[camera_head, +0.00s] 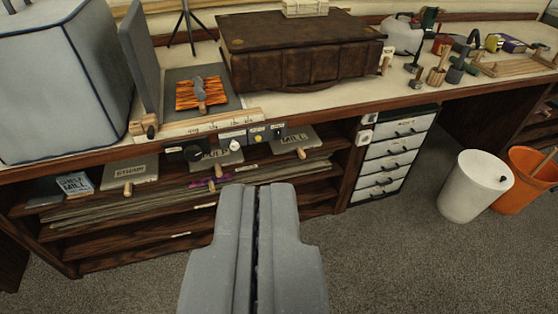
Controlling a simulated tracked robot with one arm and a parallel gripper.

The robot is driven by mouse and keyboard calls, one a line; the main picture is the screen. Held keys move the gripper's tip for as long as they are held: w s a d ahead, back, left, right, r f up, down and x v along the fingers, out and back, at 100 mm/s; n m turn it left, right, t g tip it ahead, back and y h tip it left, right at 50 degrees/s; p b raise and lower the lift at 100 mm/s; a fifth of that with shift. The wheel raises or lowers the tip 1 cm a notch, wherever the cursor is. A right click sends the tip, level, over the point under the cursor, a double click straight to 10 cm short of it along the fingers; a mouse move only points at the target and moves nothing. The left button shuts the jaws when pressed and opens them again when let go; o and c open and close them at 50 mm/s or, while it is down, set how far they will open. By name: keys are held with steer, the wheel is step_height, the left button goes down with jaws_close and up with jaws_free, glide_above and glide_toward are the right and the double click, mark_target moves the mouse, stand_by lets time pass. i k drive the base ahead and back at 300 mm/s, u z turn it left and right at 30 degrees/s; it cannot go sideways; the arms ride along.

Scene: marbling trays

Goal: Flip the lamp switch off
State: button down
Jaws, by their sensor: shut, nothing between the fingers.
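A row of small controls is on the front edge of the bench (330,116), above my gripper. It holds a black knob (194,152), a pale plate with a white knob (234,141), a yellowish plate with a small control (257,134) and a dark plate with a small pale control (278,132). Two small white fittings, one lower (365,137), are farther right near the drawers. I cannot tell which control is the lamp switch; labels are too small to read. My gripper (257,190) is shut and empty, in front of the shelves, below the row and apart from it.
Handled boards and stacked sheets (110,210) fill the open shelves under the bench. A white drawer unit (393,160) stands right of them. A white bin (474,187) and an orange bin (533,178) stand on the floor at right. The carpet (400,260) in front is clear.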

mark_target(277, 133)
steer(key=u, duration=0.05)
steer(key=i, duration=1.35)
steer(key=z, duration=0.7)
